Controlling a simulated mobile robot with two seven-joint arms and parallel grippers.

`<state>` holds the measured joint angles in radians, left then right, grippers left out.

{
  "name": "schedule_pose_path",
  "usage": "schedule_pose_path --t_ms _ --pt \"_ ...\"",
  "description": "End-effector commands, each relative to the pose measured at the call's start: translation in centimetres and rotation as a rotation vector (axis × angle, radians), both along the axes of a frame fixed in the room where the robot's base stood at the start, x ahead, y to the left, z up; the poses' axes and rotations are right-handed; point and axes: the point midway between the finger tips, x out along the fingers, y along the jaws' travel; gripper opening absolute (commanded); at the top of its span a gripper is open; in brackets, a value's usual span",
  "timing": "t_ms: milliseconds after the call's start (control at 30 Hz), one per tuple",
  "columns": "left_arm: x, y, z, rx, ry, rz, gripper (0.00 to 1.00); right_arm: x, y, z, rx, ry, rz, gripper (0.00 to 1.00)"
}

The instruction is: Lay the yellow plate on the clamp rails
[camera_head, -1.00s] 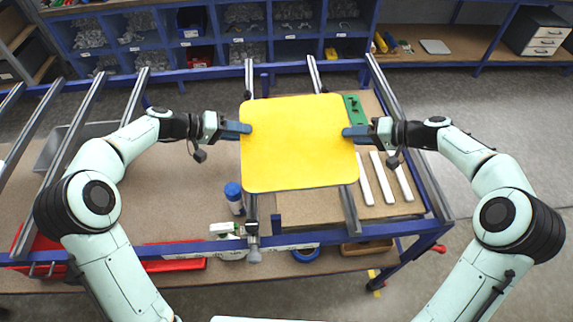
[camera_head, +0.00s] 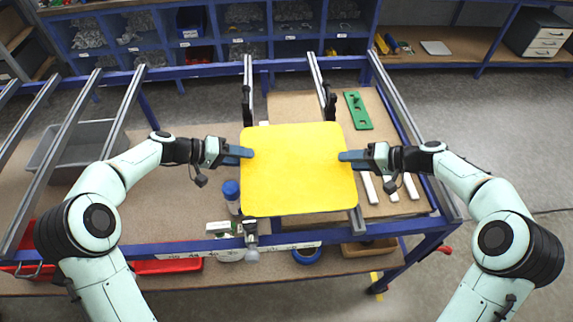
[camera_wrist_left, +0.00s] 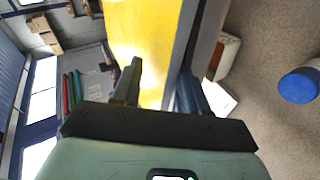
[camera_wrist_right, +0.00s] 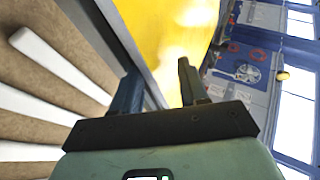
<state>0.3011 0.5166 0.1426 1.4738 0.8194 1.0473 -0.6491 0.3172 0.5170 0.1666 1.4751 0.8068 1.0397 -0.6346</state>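The yellow plate (camera_head: 298,170) is a rounded square held between my two grippers in the head view. My left gripper (camera_head: 249,152) is shut on its left edge, and my right gripper (camera_head: 343,156) is shut on its right edge. In the left wrist view the plate (camera_wrist_left: 143,35) lies between the fingers; the right wrist view also shows it (camera_wrist_right: 165,35) between the fingers. The left clamp rail (camera_head: 248,72) and the right clamp rail (camera_head: 316,72) run under the plate, which hides their middle. I cannot tell whether the plate touches them. Black clamps (camera_head: 246,108) (camera_head: 328,102) stand beyond its far edge.
A blue-capped bottle (camera_head: 231,196) stands left of the plate. White bars (camera_head: 391,188) and a green part (camera_head: 358,110) lie on the board to the right. A grey bin (camera_head: 75,148) is at left. The blue frame's front beam (camera_head: 180,248) crosses in front.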

Motion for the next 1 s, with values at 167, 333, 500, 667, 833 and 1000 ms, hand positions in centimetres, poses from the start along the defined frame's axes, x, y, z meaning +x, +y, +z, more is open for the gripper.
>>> schedule_pose_path --t_ms 167,333,500,667,833,1000 --pt "0.1 0.0 0.4 0.000 -0.002 0.000 0.57 0.2 0.0 0.6 0.001 -0.007 -0.001 0.56" --pt "0.2 0.2 0.4 0.003 -0.002 0.007 0.57 0.3 -0.2 0.6 -0.003 -0.008 -0.005 0.56" --pt "0.1 1.1 0.7 0.005 -0.003 0.012 0.57 0.3 -0.3 0.5 -0.003 -0.007 -0.006 0.56" --pt "-0.7 3.4 2.2 0.004 -0.006 0.012 0.57 0.3 -0.4 0.5 -0.004 -0.008 -0.008 0.56" --pt "-1.8 6.4 4.0 0.002 -0.004 0.008 0.57 0.3 -0.4 0.5 -0.005 -0.007 -0.008 0.56" --pt "-2.7 8.7 5.4 0.001 -0.004 0.005 0.57 0.3 -0.4 0.5 -0.005 -0.007 -0.008 0.56"
